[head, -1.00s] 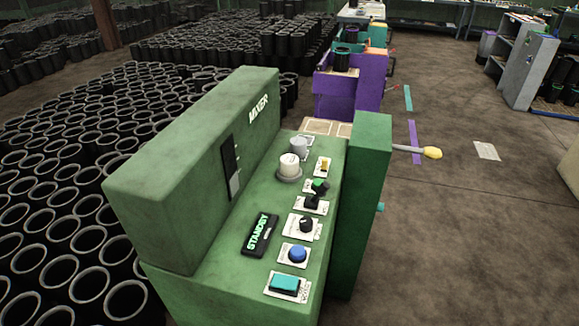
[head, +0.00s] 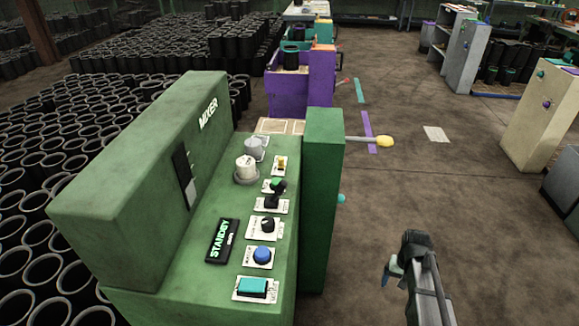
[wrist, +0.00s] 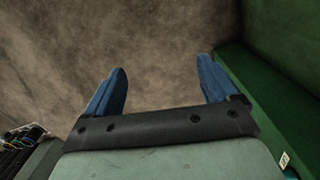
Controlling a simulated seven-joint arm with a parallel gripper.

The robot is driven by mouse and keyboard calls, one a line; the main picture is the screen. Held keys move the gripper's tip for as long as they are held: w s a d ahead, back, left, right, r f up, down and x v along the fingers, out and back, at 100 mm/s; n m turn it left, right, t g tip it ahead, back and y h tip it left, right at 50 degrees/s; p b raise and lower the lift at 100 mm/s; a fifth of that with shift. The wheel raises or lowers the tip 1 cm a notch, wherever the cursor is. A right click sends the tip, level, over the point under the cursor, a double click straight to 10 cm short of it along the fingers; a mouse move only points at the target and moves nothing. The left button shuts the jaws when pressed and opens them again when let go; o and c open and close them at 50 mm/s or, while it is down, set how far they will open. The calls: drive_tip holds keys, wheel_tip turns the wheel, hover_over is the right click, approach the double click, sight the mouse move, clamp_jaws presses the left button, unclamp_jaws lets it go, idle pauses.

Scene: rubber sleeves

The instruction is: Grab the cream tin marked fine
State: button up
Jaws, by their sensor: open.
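A cream tin (head: 246,168) with dark marking stands upright in a round grey holder on the green mixer's sloping panel; the marking is too small to read. A grey cup-like piece (head: 255,148) is just behind it. My gripper (head: 391,268) is at lower right in the head view, over the floor and clear of the mixer, well away from the tin. In the wrist view my gripper (wrist: 160,75) shows two blue fingers spread apart with nothing between them. The tin is not in the wrist view.
The green mixer (head: 140,150) carries a standby display (head: 222,240), several knobs and a teal button (head: 252,287). Its tall side box (head: 322,190) stands between my gripper and the panel, with a yellow-tipped lever (head: 385,141) sticking out. Black sleeves crowd the left.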

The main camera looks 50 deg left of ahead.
drive_tip(key=a+r+n+t+y, duration=0.1)
drive_tip(key=a+r+n, duration=0.1)
drive_tip(key=a+r, duration=1.15)
wheel_tip(320, 180, up, 32)
drive_tip(key=n+y, duration=0.4)
drive_tip(key=n, duration=0.2)
hover_over(246, 162)
drive_tip(key=s+d, duration=0.1)
drive_tip(key=d, duration=0.3)
drive_tip(key=shift+t, duration=0.4)
drive_tip(key=x, duration=0.8)
drive_tip(key=shift+d+f, duration=0.2)
drive_tip(key=shift+f, duration=0.15)
drive_tip(key=shift+x, duration=2.65)
drive_tip(key=shift+s+d, duration=0.15)
drive_tip(key=shift+s, duration=0.05)
